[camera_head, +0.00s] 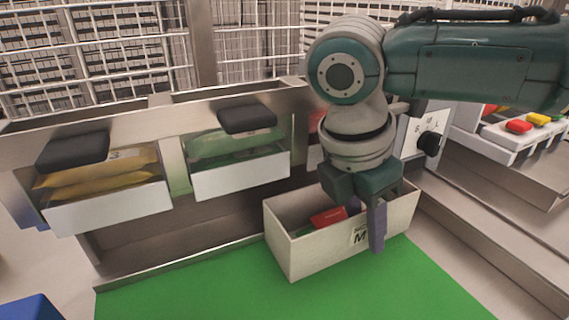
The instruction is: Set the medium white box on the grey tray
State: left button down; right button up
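The white box (325,254) marked M stands over the green mat near the middle of the view. It is open at the top and holds a red packet and something green. My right gripper (366,218) points down over its front wall, with one purple finger outside the wall beside the M label. The other finger is mostly hidden behind the wall, so I cannot tell whether they press on it. My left gripper is not in view. I cannot pick out a grey tray with certainty; a grey metal ledge (490,250) runs along the right side.
A green mat (200,290) covers the front and is clear at left. Two white bins with yellow packets (110,208) and green packets (240,178) hang behind, under black handles. A dial panel (428,130) and coloured buttons (518,127) are at right. A blue object (30,308) shows bottom left.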

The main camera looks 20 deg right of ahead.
jog(key=shift+d+f, duration=0.1)
jog(key=shift+f, duration=0.4)
grip_shut()
dwell(1.2)
